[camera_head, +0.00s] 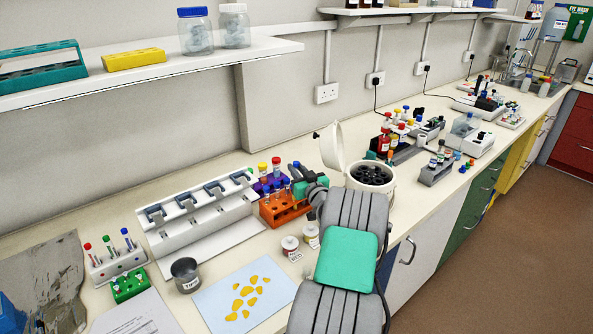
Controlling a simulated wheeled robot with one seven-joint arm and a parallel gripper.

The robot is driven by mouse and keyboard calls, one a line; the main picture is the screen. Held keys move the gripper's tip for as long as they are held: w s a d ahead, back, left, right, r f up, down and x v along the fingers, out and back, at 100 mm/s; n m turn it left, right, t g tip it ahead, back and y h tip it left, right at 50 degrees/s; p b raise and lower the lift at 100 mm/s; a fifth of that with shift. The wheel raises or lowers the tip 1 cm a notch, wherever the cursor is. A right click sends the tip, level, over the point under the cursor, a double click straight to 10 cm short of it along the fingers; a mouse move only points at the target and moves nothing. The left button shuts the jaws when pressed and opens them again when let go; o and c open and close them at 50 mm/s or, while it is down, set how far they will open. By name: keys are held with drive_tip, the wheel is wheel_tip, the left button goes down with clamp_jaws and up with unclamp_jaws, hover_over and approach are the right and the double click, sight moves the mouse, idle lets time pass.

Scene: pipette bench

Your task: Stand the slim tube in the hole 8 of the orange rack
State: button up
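The orange rack (283,210) stands on the bench at the middle, just left of my arm. Several blue-capped tubes show at it, but its hole numbers are too small to read. My gripper (296,183) is over the right end of the rack, close to the blue caps. Its fingers are too small and too much covered to tell whether they are open or shut, or whether they hold a tube. I cannot tell which tube is the slim one.
A purple rack (259,188) with red- and yellow-capped tubes stands behind. An open-lidded centrifuge (385,185) is close right of my arm. Two small jars (290,244) stand in front. A white pipette stand (205,227), metal cup (185,274) and blue mat (220,305) lie left.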

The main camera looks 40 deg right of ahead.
drive_tip(key=o, duration=0.3)
drive_tip(key=shift+r+p, duration=0.7)
drive_tip(key=shift+p, duration=0.25)
drive_tip(key=shift+s+r+p, duration=0.1)
drive_tip(key=shift+s+p, duration=0.1)
drive_tip(key=shift+p, duration=0.1)
drive_tip(key=b+v, duration=0.4)
drive_tip(key=v, duration=0.7)
drive_tip(key=shift+s+a, duration=0.1)
drive_tip(key=shift+s, duration=0.15)
